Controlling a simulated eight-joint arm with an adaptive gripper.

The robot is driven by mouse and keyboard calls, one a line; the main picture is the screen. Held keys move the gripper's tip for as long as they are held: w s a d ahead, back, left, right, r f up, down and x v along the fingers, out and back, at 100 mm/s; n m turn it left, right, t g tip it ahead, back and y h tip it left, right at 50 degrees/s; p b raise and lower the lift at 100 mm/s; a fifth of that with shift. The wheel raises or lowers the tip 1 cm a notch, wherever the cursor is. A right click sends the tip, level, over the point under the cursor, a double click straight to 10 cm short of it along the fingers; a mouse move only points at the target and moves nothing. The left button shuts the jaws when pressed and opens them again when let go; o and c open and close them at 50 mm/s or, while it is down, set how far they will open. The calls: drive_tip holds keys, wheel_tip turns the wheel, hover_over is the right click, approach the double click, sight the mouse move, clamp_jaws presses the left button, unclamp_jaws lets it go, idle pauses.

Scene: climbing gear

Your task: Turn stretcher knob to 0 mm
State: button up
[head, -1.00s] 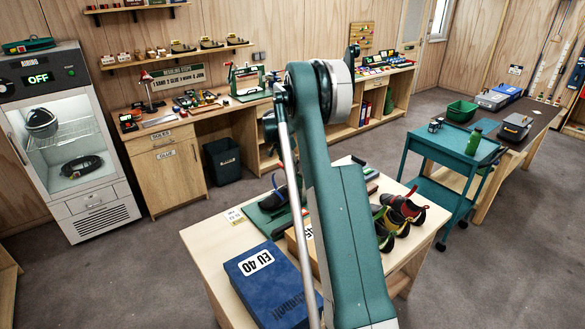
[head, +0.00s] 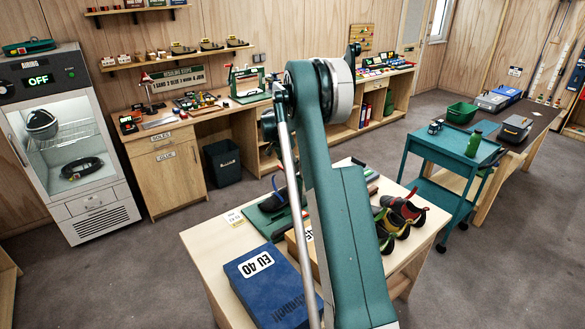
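My green and grey arm rises through the middle of the head view and hides part of the near wooden table (head: 205,243). My gripper is not visible; the arm covers the area where it may be. On the table, a green base (head: 268,223) with a dark shoe shows just left of the arm, partly hidden. It may be the stretcher, but I cannot make out a knob or its setting. Another green device (head: 246,82) stands on the back bench, too small to read.
A blue EU 40 box (head: 268,285) lies at the near table's front left. Colourful climbing shoes (head: 402,212) stand right of my arm. A teal cart (head: 455,145) stands beyond the table. A glass-fronted cabinet (head: 70,140) reads OFF. Grey floor lies open at left.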

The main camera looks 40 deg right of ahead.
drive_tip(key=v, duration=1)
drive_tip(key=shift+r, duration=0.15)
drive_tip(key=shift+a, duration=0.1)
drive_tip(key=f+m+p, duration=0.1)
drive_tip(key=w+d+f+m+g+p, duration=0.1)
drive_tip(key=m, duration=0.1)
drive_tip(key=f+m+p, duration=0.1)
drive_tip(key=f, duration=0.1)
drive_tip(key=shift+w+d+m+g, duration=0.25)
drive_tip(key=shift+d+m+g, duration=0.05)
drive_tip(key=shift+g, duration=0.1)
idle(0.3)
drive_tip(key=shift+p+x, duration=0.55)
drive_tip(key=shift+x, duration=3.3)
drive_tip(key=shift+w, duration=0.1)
